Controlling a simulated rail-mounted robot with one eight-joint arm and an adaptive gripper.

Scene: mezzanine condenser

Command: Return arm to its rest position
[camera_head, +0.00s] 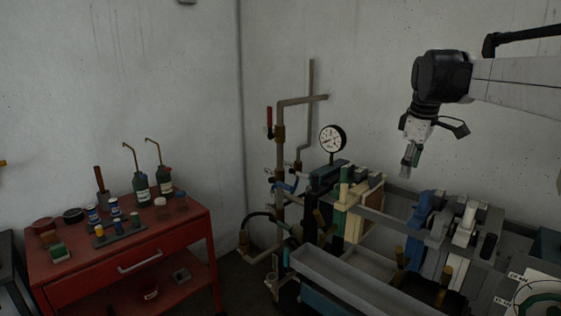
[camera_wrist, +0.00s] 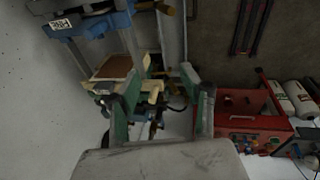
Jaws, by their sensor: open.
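My gripper (camera_head: 413,155) hangs from my arm in the upper right of the head view, pointing down above the condenser rig (camera_head: 400,218). In the wrist view my gripper (camera_wrist: 160,92) shows its two green-edged fingers spread apart, with nothing between them. It is clear of the rig's blocks below. The cream plates (camera_head: 354,208) of the rig stand below and to the left of the gripper in the head view. They also show beyond the fingers in the wrist view (camera_wrist: 142,68).
A red cart (camera_head: 105,268) with bottles and jars stands at the left. A pressure gauge (camera_head: 332,139) and pipes with a red-handled valve (camera_head: 269,121) rise at the rig's left end, by the wall. The air around the gripper is free.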

